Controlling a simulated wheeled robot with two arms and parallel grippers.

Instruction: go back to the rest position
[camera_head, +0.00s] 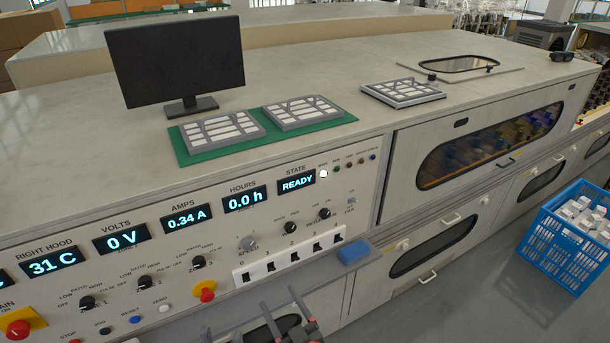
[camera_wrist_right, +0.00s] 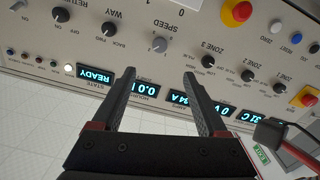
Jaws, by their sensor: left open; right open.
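My right gripper (camera_head: 286,318) shows at the bottom of the head view, in front of the control panel (camera_head: 215,265). In the right wrist view its two fingers (camera_wrist_right: 158,100) are apart with nothing between them, and the panel appears upside down behind them. My left gripper (camera_head: 221,335) seems to show only as dark tips at the bottom edge of the head view, left of the right one. A red and black part, perhaps of the left arm, shows in the right wrist view (camera_wrist_right: 270,132). The state display (camera_head: 297,183) reads READY, with a lit white lamp beside it.
A row of switches (camera_head: 290,257) and a red knob (camera_head: 205,292) stick out near the grippers. A blue block (camera_head: 353,254) lies on the ledge. A monitor (camera_head: 175,62), a green mat (camera_head: 190,157) with two grey trays, and another tray (camera_head: 403,92) are on top. A blue crate (camera_head: 563,250) stands right.

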